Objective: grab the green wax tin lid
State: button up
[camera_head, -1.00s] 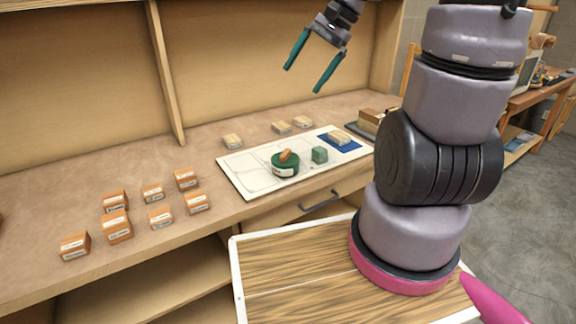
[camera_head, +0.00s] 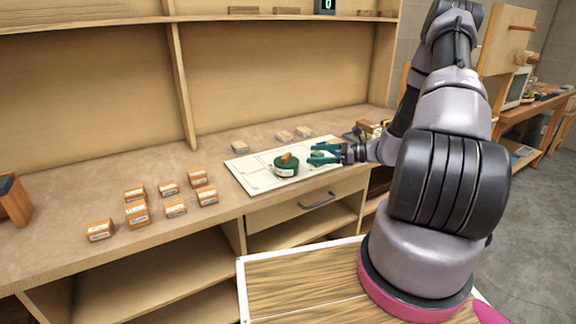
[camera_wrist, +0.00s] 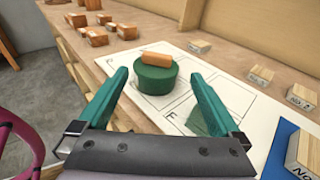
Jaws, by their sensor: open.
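The green wax tin (camera_head: 286,168) stands on the white marked board, with its green lid (camera_head: 288,160) on top and a small orange-brown block (camera_head: 286,157) on the lid. In the wrist view the lid (camera_wrist: 155,74) shows ahead between my finger tips, with the block (camera_wrist: 156,59) lying across it. My gripper (camera_head: 312,155) is open and empty, just right of the tin in the head view. Its teal fingers also show in the wrist view (camera_wrist: 160,78), spread wider than the tin. I cannot tell whether the tips reach the tin's sides.
The white board (camera_head: 248,177) lies on the workbench. A blue mat (camera_wrist: 284,150) bears a wooden block (camera_wrist: 304,152). Several labelled wooden blocks stand on the bench at left and behind the board.

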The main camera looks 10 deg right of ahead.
aim_at(289, 155)
jog(key=shift+a+f, duration=0.1)
jog(key=shift+f, duration=0.2)
jog(key=x, duration=0.9)
jog(key=shift+s+a+r, duration=0.1)
jog(key=shift+a+r, duration=0.15)
jog(key=shift+a, duration=0.1)
jog(key=shift+w+a+f, duration=0.1)
jog(key=shift+w+a, duration=0.15)
jog(key=shift+a, duration=0.15)
jog(key=c, duration=1.3)
